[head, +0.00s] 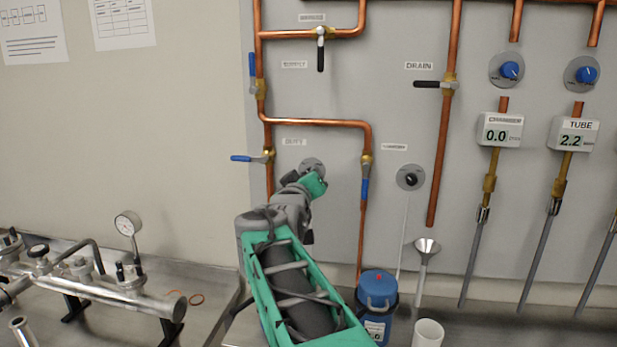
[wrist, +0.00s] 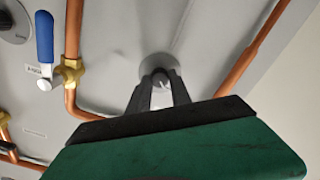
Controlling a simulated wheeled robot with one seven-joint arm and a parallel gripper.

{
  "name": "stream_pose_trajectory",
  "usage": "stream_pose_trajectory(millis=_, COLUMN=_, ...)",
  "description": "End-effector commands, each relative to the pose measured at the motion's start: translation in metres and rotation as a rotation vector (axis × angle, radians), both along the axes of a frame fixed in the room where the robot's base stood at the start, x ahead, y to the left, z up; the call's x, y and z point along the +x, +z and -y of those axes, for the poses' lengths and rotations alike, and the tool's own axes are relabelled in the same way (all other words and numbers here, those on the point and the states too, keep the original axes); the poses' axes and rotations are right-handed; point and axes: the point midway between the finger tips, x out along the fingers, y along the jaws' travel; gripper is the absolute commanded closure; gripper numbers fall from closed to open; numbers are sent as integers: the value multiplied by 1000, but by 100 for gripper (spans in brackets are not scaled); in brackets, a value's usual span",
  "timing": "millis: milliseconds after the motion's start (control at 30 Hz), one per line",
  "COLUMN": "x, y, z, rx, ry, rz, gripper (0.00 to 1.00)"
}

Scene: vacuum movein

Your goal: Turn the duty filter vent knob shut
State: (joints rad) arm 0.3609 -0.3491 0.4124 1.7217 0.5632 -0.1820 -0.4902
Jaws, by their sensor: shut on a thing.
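The duty filter vent knob sits on a round grey plate (head: 311,163) on the grey wall panel, just below a small label that seems to read DUTY. The plate also shows in the wrist view (wrist: 157,62). My gripper (head: 306,179) reaches up to this plate. In the wrist view my gripper (wrist: 161,79) has its two dark fingers close together, shut on the knob. The fingers hide most of the knob, so I cannot tell which way it points.
Copper pipes (head: 318,123) run close around the plate, with a blue-handled valve (head: 252,158) to its left. A similar plate with a black knob (head: 410,178) is to the right. Below stand a blue container (head: 377,290), a funnel (head: 426,247) and a white cup (head: 428,334).

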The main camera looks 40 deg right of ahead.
Motion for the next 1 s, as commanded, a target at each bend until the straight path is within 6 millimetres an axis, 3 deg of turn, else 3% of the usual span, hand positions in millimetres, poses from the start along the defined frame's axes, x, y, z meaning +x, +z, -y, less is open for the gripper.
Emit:
stream_pose_trajectory(millis=300, x=0, y=-1, z=0, rx=1, ry=-1, rz=-2, gripper=53)
stream_pose_trajectory(millis=567, x=-2, y=0, z=-3, rx=1, ry=0, rz=1, gripper=53)
stream_pose_trajectory(millis=1000, x=-46, y=-2, z=-60, rx=1, ry=1, rz=0, gripper=53)
